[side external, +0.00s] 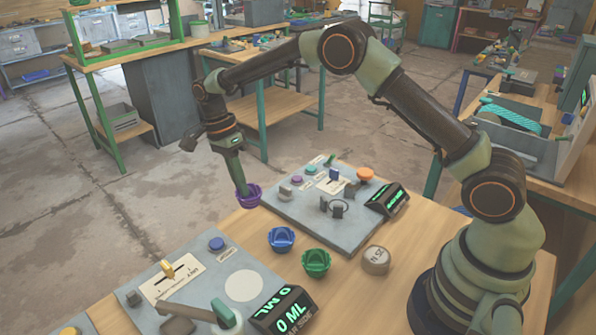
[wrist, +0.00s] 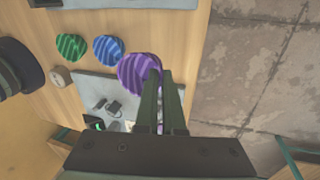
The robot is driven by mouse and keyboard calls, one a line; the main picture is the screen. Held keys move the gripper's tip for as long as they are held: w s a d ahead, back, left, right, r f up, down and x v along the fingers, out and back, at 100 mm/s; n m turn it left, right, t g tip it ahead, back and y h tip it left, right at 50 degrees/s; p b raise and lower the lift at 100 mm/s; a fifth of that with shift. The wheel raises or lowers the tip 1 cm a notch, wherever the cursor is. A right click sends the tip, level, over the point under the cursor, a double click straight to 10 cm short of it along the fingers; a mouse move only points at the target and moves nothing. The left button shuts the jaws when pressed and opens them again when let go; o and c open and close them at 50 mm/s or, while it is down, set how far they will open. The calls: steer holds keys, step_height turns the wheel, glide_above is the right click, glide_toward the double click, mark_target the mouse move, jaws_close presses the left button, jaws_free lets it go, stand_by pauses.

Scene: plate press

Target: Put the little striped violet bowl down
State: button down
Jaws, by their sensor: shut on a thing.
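The striped violet bowl (side external: 249,195) is held at the tip of my gripper (side external: 243,182), near the left edge of a grey control panel. In the wrist view the violet bowl (wrist: 138,73) sits at the fingertips of my gripper (wrist: 158,78), which is shut on its rim. I cannot tell from the side view whether the bowl touches the table or hangs just above it.
A blue striped bowl (side external: 281,239), a green striped bowl (side external: 316,262) and a round beige weight (side external: 376,260) stand on the wooden table. A grey panel (side external: 290,215) with knobs lies behind them. Another panel (side external: 215,265) with a white disc and a lever lies at front left.

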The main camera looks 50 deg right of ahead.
steer(key=shift+f, duration=3.5)
steer(key=shift+f, duration=0.15)
steer(key=c, duration=1)
jaws_free()
